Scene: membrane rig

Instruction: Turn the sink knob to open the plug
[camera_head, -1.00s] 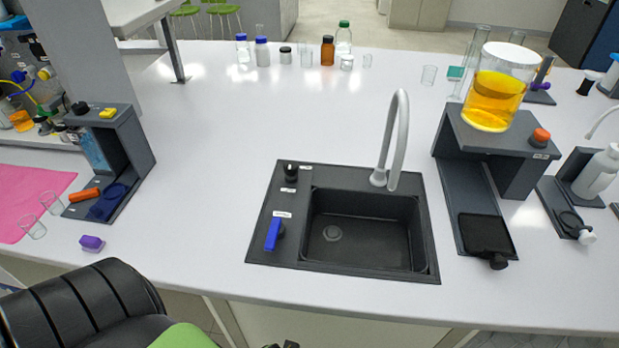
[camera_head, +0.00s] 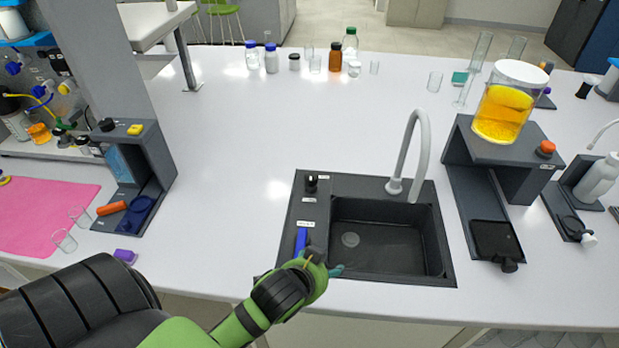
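The black sink (camera_head: 385,235) is set into the white bench, its basin empty with a round drain (camera_head: 351,240) at the bottom left. On its left panel, a small black knob (camera_head: 311,183) stands near the back, and a blue lever handle (camera_head: 301,239) lies nearer the front. Small white labels sit beside both, too small to read. My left gripper (camera_head: 322,262) is over the sink's front left corner, close to the front end of the blue handle and well in front of the black knob. Its fingers are partly hidden, and I cannot tell whether it touches the handle. My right gripper is out of view.
A grey curved faucet (camera_head: 413,150) rises behind the basin. To the right, a grey stand (camera_head: 500,140) carries a jar of yellow liquid (camera_head: 504,105). To the left are a dark rack (camera_head: 150,165) and a pink mat (camera_head: 40,215).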

